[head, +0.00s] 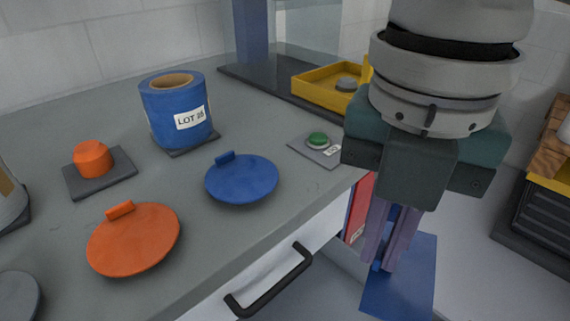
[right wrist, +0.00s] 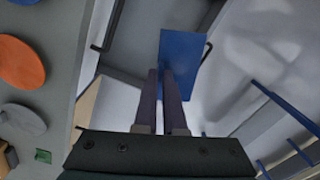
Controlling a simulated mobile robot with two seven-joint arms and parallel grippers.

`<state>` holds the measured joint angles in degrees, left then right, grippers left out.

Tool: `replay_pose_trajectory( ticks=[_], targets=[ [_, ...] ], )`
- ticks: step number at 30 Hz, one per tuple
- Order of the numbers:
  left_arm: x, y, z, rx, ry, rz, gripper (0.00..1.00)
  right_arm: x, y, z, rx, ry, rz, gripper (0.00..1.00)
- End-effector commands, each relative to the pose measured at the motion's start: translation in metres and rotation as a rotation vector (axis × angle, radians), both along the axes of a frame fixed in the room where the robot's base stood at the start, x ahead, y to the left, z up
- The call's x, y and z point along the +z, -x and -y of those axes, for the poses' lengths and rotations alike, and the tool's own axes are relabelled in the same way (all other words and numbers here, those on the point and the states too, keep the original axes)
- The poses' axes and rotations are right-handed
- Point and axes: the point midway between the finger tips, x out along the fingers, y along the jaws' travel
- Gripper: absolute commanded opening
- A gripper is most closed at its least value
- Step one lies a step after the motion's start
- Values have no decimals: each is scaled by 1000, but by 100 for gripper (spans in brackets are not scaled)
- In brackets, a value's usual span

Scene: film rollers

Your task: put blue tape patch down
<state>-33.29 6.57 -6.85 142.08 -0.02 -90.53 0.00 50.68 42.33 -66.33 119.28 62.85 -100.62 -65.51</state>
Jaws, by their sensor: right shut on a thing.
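The blue tape patch is a flat blue rectangle (head: 410,285) at the lower right of the head view, past the counter's front edge. It also shows in the right wrist view, where the patch (right wrist: 186,50) sticks out beyond the fingertips. My right gripper (head: 382,265) points down and is shut on the patch near one end. In the right wrist view its two purple fingers (right wrist: 163,72) lie close together against the patch. The patch hangs in front of the counter, clear of its top. My left gripper is not in view.
A yellow tray (head: 318,88) stands behind. A black drawer handle (head: 270,282) juts from the front.

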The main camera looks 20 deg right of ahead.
Motion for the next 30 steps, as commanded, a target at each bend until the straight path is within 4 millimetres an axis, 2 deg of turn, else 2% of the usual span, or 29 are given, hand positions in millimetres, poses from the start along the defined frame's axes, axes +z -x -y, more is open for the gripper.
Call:
replay_pose_trajectory(
  ticks=[1,6,9,13,20,30],
  targets=[
    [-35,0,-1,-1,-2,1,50,-43,7,-3,138,-4,-8,0],
    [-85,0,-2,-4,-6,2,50,-113,26,-9,611,-12,-14,0],
    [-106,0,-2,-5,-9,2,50,-144,35,-13,840,-18,-14,0],
    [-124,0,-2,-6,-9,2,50,-168,44,-17,1052,-23,-13,0],
    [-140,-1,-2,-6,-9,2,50,-196,49,-19,1192,-27,-12,0],
    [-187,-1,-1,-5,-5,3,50,-294,50,-19,1193,-27,-14,0]
  ],
)
